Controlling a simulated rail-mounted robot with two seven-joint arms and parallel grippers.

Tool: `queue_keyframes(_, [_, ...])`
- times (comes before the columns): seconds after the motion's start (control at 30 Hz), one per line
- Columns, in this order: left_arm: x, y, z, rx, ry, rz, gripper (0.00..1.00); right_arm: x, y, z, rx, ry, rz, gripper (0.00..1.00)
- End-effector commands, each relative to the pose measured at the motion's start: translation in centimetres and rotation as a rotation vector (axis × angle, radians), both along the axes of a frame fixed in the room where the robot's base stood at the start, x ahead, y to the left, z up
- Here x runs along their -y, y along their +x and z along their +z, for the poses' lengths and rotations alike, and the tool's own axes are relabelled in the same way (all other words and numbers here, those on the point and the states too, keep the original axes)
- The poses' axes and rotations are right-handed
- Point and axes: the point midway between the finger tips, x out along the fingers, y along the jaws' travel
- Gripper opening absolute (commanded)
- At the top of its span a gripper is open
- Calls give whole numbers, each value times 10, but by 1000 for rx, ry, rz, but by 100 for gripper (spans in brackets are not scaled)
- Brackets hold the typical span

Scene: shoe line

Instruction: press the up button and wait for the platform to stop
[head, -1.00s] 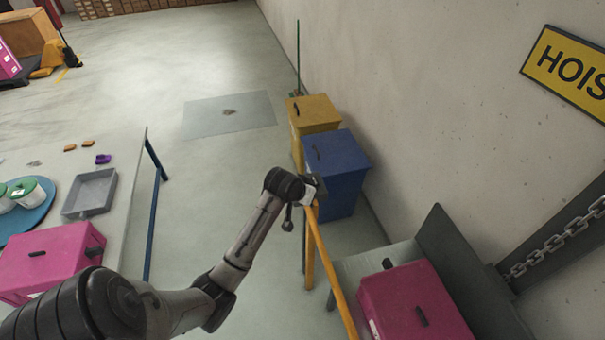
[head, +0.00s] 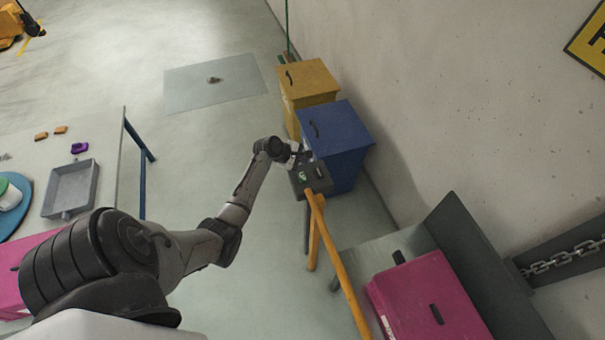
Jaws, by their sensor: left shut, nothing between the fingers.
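A small dark control box (head: 316,180) sits on top of a post at the end of the orange railing. A green button (head: 303,176) shows on its top face; I cannot read any marking on it. My left gripper (head: 298,157) is shut and empty, just at the box's far edge near the buttons. I cannot tell whether it touches a button. The platform (head: 365,262) is a grey surface on the right behind the railing, with a magenta crate (head: 425,300) on it. My right gripper is not in view.
A blue bin (head: 345,140) and a yellow bin (head: 308,85) stand by the wall just beyond the box. The orange railing (head: 340,270) runs toward me beside the platform. A table (head: 100,150) with a grey tray (head: 70,190) is at left. A chain (head: 560,258) hangs by the wall.

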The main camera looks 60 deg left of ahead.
Motion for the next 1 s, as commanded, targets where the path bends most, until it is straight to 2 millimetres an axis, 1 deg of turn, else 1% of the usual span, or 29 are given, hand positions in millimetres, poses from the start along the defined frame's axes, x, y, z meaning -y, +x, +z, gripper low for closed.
queue_keyframes(0.1, [-3,1,2,1,-55,73,0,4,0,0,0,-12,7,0])
queue_keyframes(0.3, [-3,1,2,-6,-106,125,0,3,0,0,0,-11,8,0])
queue_keyframes(0.77, [-3,1,1,-7,-111,130,0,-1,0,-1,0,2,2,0])
queue_keyframes(1.0, [-3,1,-9,-8,-111,129,0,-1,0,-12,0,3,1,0])
